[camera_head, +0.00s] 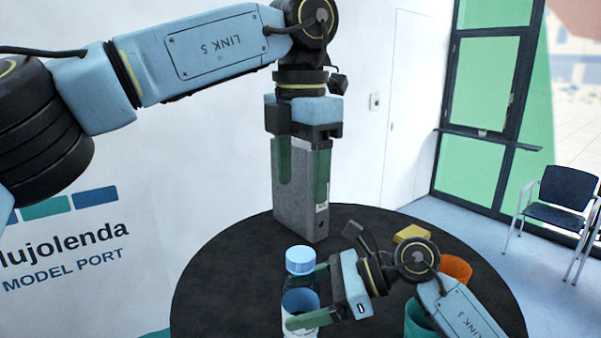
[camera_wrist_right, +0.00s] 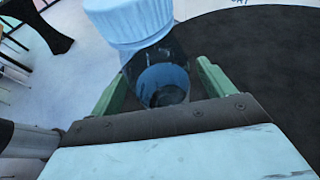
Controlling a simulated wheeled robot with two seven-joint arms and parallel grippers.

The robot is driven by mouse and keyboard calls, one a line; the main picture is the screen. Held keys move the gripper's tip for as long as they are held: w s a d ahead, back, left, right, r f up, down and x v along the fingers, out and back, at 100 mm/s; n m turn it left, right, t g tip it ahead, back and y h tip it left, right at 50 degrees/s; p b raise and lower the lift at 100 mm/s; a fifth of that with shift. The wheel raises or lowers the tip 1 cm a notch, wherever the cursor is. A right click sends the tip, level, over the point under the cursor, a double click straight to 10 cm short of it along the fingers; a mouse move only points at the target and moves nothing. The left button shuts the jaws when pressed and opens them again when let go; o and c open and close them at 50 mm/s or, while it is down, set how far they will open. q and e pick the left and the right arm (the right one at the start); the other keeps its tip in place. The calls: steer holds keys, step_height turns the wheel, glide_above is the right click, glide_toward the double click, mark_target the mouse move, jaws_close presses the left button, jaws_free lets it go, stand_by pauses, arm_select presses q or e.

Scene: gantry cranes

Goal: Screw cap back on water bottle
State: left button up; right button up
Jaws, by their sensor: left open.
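The water bottle (camera_head: 301,299) stands on the round black table, clear with a blue and white lower part. Its light blue ribbed cap (camera_head: 300,260) sits at the top of the bottle; I cannot tell how tight it is. The cap (camera_wrist_right: 130,20) and the bottle (camera_wrist_right: 163,80) also show in the right wrist view. My right gripper (camera_head: 308,296) has its green fingers on both sides of the bottle body, below the cap, and appears shut on it. My left gripper (camera_head: 304,188) is open and empty, pointing down, above and behind the cap in the picture.
A grey upright box (camera_head: 308,222) stands on the table (camera_head: 225,275) behind the bottle, overlapped by my left fingers. An orange cup (camera_head: 457,268), a teal cup (camera_head: 416,322) and a yellow item (camera_head: 412,233) are at the right. The table's left side is clear.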

arm_select(q)
step_height(320, 180, down, 4)
steer(key=b, duration=0.4)
arm_select(e)
steer(key=v, duration=1.3)
steer(key=shift+d, duration=0.25)
